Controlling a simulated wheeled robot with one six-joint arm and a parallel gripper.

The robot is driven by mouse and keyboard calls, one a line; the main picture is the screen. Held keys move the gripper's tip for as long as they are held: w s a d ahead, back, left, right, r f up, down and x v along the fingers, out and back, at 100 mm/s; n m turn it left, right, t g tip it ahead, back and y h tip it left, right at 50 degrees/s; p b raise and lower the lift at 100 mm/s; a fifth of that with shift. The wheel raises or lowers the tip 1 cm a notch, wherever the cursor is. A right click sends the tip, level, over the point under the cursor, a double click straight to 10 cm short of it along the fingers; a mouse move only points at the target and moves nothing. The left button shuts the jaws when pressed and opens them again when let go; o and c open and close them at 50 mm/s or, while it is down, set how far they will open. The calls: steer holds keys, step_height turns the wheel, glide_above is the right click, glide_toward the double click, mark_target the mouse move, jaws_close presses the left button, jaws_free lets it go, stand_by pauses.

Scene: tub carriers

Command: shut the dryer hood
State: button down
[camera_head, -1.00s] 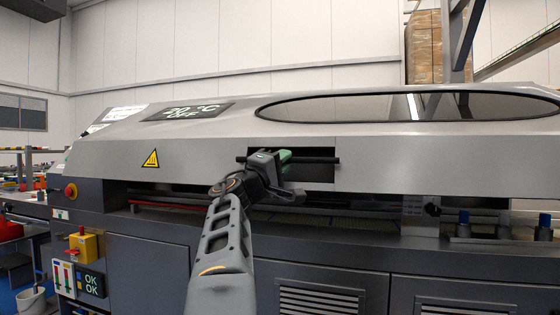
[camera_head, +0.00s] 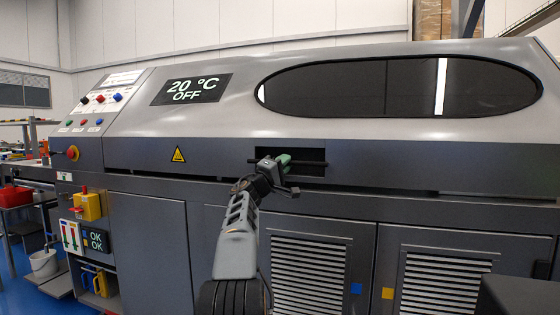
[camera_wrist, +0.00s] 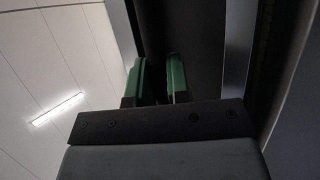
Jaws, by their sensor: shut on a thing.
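The dryer hood (camera_head: 225,118) is a long grey cover with an oval dark window. It is down low on the dryer body, with only a thin dark line along its lower edge; I cannot tell whether it is fully seated. Its dark handle bar (camera_head: 317,162) crosses a black recess in the front. My gripper (camera_head: 284,160) is at this recess, shut on the bar, and hides part of it. In the wrist view the green fingers (camera_wrist: 157,80) stand close to a dark surface; the bar between them is hard to make out.
A display (camera_head: 192,90) reads 20 °C OFF. Buttons and a red emergency stop (camera_head: 72,153) are at the left end. Vented cabinet doors (camera_head: 310,275) stand below the hood. A bucket (camera_head: 44,264) is on the blue floor at left.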

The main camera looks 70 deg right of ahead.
steer(key=shift+d+f, duration=0.25)
steer(key=shift+d, duration=0.05)
steer(key=c, duration=1.1)
jaws_free()
steer(key=shift+d+f, duration=0.2)
steer(key=shift+d, duration=0.05)
steer(key=shift+a, duration=0.1)
steer(key=shift+w+a, duration=0.1)
steer(key=shift+a, duration=0.05)
steer(key=b+v, duration=0.1)
steer(key=v, duration=1.2)
steer(key=shift+a+b, duration=0.2)
steer(key=shift+b, duration=0.1)
steer(key=shift+f, duration=0.1)
